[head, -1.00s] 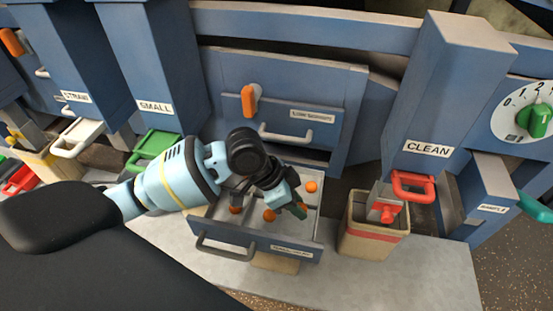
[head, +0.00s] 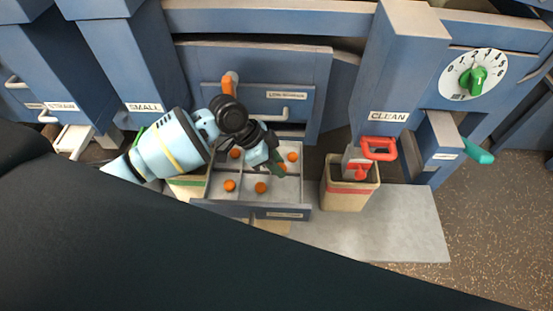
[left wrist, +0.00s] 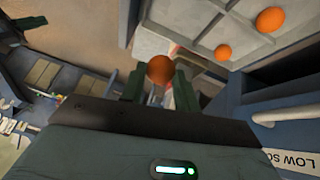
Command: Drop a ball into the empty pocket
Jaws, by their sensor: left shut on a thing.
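My left gripper (head: 277,164) reaches in from the left over the open drawer (head: 252,211). In the left wrist view its dark green fingers are shut on an orange ball (left wrist: 160,69). The drawer is divided into pockets. The front right pocket (head: 289,190) shows no ball. My right gripper is not in view.
A bin (head: 348,196) with a red handle (head: 379,149) above it stands right of the drawer under the CLEAN chute (head: 395,80). A green dial (head: 478,80) is at the far right. The grey floor plate (head: 400,225) at the front right is clear.

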